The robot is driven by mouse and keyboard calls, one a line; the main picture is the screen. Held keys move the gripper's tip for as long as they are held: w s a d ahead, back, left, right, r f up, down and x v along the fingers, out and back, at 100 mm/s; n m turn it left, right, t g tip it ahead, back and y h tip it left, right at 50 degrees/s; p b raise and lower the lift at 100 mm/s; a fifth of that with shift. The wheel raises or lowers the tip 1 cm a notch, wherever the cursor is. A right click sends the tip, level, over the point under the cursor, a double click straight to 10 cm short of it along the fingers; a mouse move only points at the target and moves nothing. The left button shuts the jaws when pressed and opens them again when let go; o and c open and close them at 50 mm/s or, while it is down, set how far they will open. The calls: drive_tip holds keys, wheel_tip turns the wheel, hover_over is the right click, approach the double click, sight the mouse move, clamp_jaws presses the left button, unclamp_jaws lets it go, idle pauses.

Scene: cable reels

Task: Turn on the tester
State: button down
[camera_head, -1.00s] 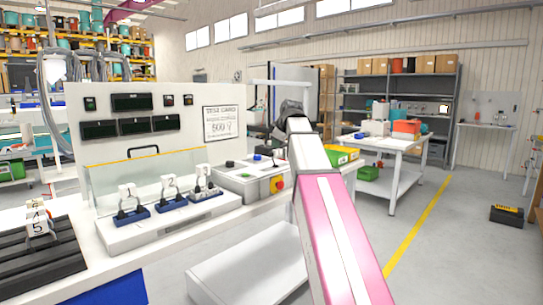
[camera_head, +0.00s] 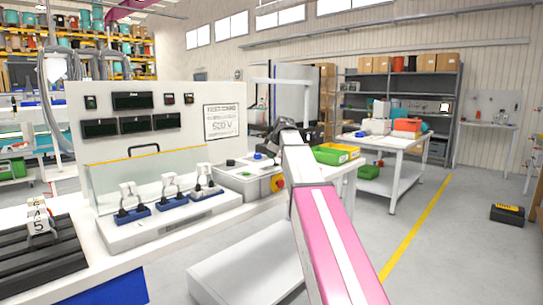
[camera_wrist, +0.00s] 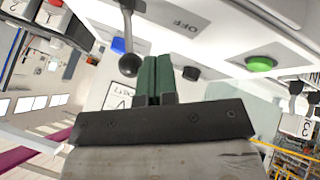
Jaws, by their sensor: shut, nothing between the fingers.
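The tester's white control box (camera_head: 248,180) stands at the right end of the bench, beside an upright panel with dark displays (camera_head: 131,101). In the wrist view, a lever with a black ball (camera_wrist: 129,65) stands beside an OFF label (camera_wrist: 187,17), with the green button also in view (camera_wrist: 261,64). My gripper (camera_wrist: 154,62) is shut and empty, its green fingers just beside the lever ball; contact is unclear. In the head view my arm hides the fingers.
A clear guard (camera_head: 150,178) and numbered plugs in blue sockets (camera_head: 175,203) stand left of the box. A black slotted rack (camera_head: 38,258) is at the far left. A green and yellow bin (camera_head: 336,153) is behind my arm.

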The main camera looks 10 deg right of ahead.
drive_tip(key=shift+w+d, duration=0.15)
drive_tip(key=shift+w, duration=0.25)
drive_tip(key=shift+d+r, duration=0.1)
drive_tip(key=shift+r, duration=0.05)
drive_tip(key=shift+w+d+r, duration=0.1)
drive_tip(key=shift+w, duration=0.05)
drive_tip(key=shift+w+d+r+g+y, duration=0.1)
drive_tip(key=shift+g+y, duration=0.2)
drive_tip(key=shift+y, duration=0.1)
drive_tip(key=shift+w+d+r+m+g+y, duration=0.4)
drive_tip(key=shift+w+d+m+g+y, duration=0.1)
drive_tip(key=shift+w+d+m+y, duration=0.15)
drive_tip(key=shift+w+d+r+m+g+y, duration=0.1)
drive_tip(key=shift+w+d+m+g+y, duration=0.2)
drive_tip(key=shift+d+y, duration=0.25)
drive_tip(key=shift+w+d+r+m+g+y, duration=0.1)
drive_tip(key=shift+w+d+m+g+y, duration=0.1)
drive_tip(key=shift+d+g+y, duration=0.25)
drive_tip(key=shift+a, duration=0.1)
drive_tip(key=shift+r, duration=0.1)
